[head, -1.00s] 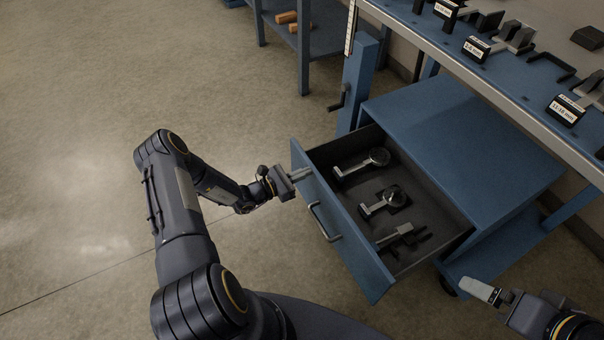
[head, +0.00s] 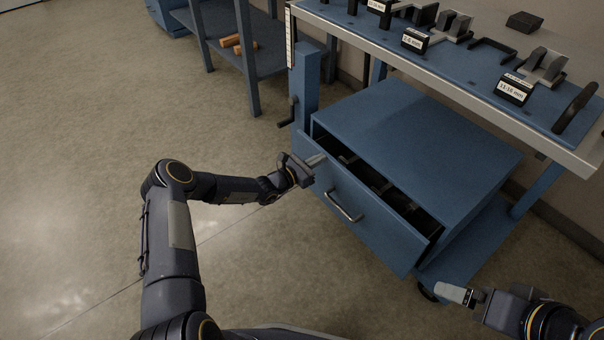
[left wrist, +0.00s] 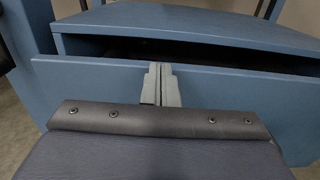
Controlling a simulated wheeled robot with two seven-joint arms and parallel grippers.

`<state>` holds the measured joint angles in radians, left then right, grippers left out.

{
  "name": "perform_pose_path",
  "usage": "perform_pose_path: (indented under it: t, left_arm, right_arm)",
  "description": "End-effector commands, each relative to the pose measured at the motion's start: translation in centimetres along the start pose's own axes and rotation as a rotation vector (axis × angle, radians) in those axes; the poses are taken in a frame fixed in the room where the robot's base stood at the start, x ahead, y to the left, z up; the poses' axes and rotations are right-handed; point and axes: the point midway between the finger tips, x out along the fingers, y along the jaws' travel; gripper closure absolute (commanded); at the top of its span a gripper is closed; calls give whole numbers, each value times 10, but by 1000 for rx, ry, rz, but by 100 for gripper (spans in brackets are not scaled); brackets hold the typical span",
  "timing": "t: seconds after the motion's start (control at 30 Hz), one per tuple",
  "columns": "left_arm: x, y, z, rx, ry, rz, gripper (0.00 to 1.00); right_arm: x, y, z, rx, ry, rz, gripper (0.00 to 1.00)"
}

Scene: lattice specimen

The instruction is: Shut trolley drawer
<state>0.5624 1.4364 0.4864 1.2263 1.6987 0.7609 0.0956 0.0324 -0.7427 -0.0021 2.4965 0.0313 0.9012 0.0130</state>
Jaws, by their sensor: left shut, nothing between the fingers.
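The blue trolley (head: 440,140) stands under the bench, and its top drawer (head: 372,222) is partly open, with a dark gap along the top of the front panel. The drawer has a metal bar handle (head: 344,206). Metal tools inside are mostly hidden. My left gripper (head: 318,160) is shut and empty, its fingertips at the upper left part of the drawer front. In the left wrist view the shut fingers (left wrist: 160,84) overlap the drawer front (left wrist: 225,95) near its top edge; contact looks likely but is not certain. My right gripper (head: 452,294) is at the lower right, its finger state unclear.
A blue workbench (head: 460,55) with labelled gauge blocks overhangs the trolley. A crank handle (head: 287,114) sticks out from its leg. A second blue table (head: 265,60) with orange blocks stands behind. The floor to the left is clear.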

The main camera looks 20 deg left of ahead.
Motion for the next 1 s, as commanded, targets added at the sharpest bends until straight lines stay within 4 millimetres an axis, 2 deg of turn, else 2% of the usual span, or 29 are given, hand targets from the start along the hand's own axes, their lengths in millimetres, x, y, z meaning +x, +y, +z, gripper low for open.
perform_pose_path:
  t: [0.1, 0.33, 0.83, 1.0]
  left_arm:
    - [17, -1, -3, 0, -2, -1, 100]
    - [32, 0, -1, -1, 0, 0, 100]
    - [34, 0, 0, -1, 1, 0, 100]
    - [26, 5, 0, -1, 1, -1, 100]
  right_arm:
    - [9, 4, 4, 0, 0, 0, 8]
    - [14, 6, 7, 0, 0, 0, 8]
    - [14, 6, 7, 0, 0, 0, 8]
    - [13, 6, 6, 0, 0, 0, 8]
